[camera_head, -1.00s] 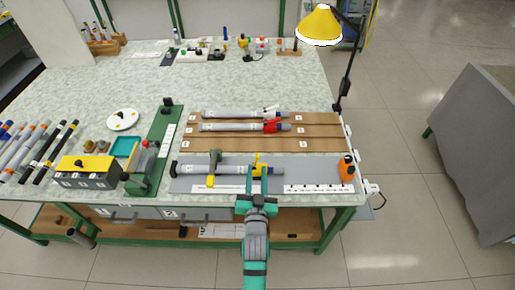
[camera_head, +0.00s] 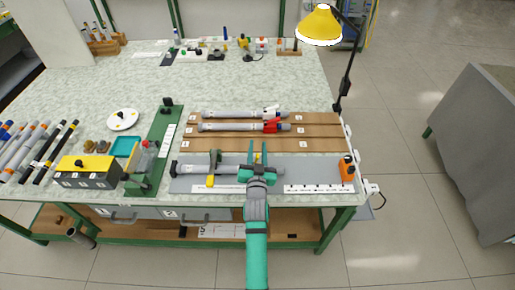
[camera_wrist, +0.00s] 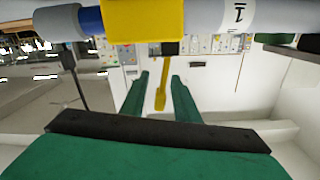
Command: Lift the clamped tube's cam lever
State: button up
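The clamped tube (camera_head: 195,169) lies level across the grey plate at the front of the bench. In the wrist view its white body (camera_wrist: 215,14) crosses the top, with a yellow collar (camera_wrist: 145,20) around it and a blue band and grey end to the left. A thin yellow lever (camera_wrist: 160,95) hangs from the collar and widens at its lower end. My gripper (camera_head: 257,150) has come in from the front over the tube's right part. In the wrist view my gripper (camera_wrist: 159,77) is open, one finger on each side of the lever, with gaps visible.
A grey clamp with a yellow foot (camera_head: 211,181) stands to the left on the plate. An orange bottle (camera_head: 346,168) stands at the plate's right end. Two tubes (camera_head: 240,127) lie on the brown boards behind. A yellow lamp (camera_head: 320,24) is at the back right.

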grip_shut()
jog(key=shift+a+n, duration=0.65)
jog(key=shift+n, duration=0.55)
grip_release()
jog(key=s, duration=1)
jog(key=shift+s, duration=0.4)
jog(key=shift+s+a, duration=0.1)
